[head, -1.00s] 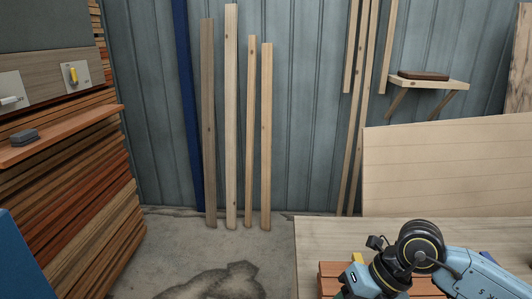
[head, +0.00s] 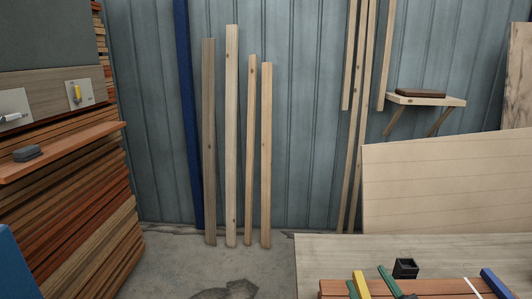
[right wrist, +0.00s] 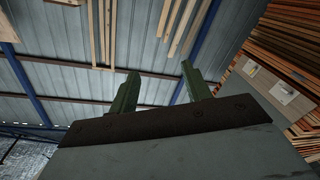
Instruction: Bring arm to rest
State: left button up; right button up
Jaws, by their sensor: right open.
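My right gripper (head: 365,274) shows only as two green fingertips at the bottom of the head view, in front of the reddish wooden slats. In the right wrist view the gripper (right wrist: 159,68) has two green fingers wide apart with nothing between them. They point towards the upper wall. The rest of my right arm is below the head view. My left gripper is in neither view.
A workbench (head: 325,250) at the lower right bears reddish slats (head: 435,287), a black open box (head: 405,268), and yellow (head: 360,284) and blue (head: 494,282) pieces. Stacked timber (head: 75,225) stands left. Boards (head: 231,150) lean on the wall. Open floor (head: 180,265) lies between.

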jog(key=s+d+f+m+g+h, duration=0.1)
jog(key=s+d+f+m+g, duration=0.1)
jog(key=s+f+g, duration=0.7)
jog(key=s+d+f+m+g, duration=0.15)
jog(key=s+f+g, duration=0.45)
jog(key=s+f, duration=0.6)
notch_tip(320, 180, down, 26)
jog(key=s+b, duration=0.2)
jog(key=b, duration=0.1)
jog(key=s+d+f+g+b, duration=0.2)
jog(key=s+f, duration=1.4)
jog(key=f, duration=0.1)
jog(key=shift+s+d, duration=0.3)
jog(key=shift+d, duration=0.05)
